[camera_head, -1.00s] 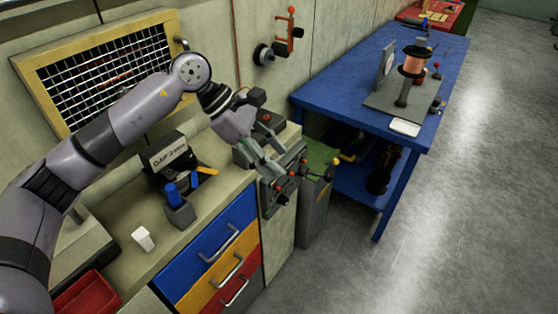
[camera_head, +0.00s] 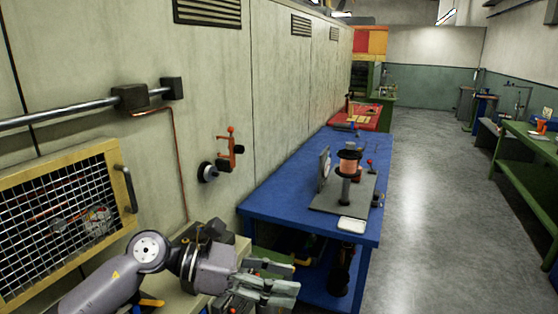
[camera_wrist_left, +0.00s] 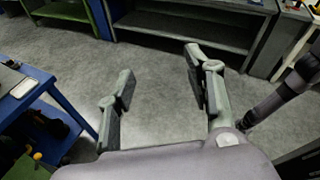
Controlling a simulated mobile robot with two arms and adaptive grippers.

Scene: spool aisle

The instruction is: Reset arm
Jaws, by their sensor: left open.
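My left arm comes in from the lower left of the head view. My left gripper (camera_head: 268,283) is at the bottom of that view, beside the near end of the blue table and over the end of the counter. In the left wrist view the two fingers of the left gripper (camera_wrist_left: 160,92) stand wide apart with only grey floor between them. Nothing is held. My right gripper is not in the head view.
The blue table (camera_head: 262,202) carries a copper spool (camera_head: 348,165) on a stand and a white tray (camera_head: 352,225). A mesh-fronted yellow frame (camera_head: 120,228) is on the left wall. A green bench (camera_head: 530,150) stands at right. The grey aisle floor (camera_head: 425,220) is clear.

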